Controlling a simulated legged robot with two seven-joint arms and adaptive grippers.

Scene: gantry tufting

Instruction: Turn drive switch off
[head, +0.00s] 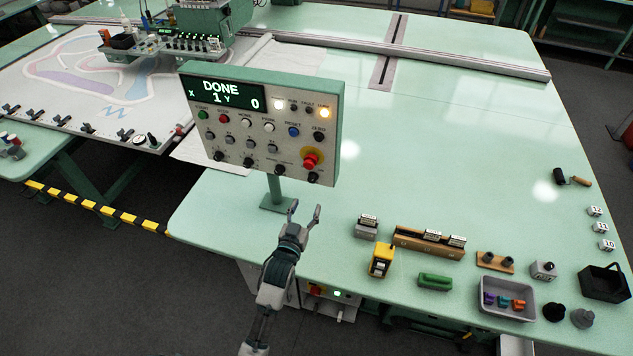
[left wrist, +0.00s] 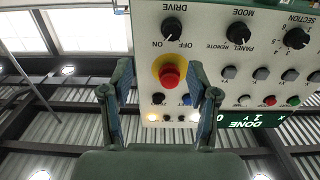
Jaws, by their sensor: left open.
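The control panel (head: 262,125) stands on a post at the table's left front. The drive switch (left wrist: 172,28) is a black rotary knob marked ON and OFF, upside down in the left wrist view. In the head view it is the small knob (head: 313,177) at the panel's lower right, below the red emergency stop (head: 310,160). My left gripper (head: 305,212) is open and empty, below and in front of the panel, apart from the switch. In the left wrist view, its fingers (left wrist: 161,92) frame the emergency stop. My right gripper is out of view.
The display reads DONE, X 1, Y 0. The emergency stop's yellow collar (left wrist: 170,70) sits close beside the drive switch. A mode knob (left wrist: 238,32) is the neighbouring control. A yellow device (head: 381,261) and a wooden rack (head: 428,243) stand on the table to the gripper's right.

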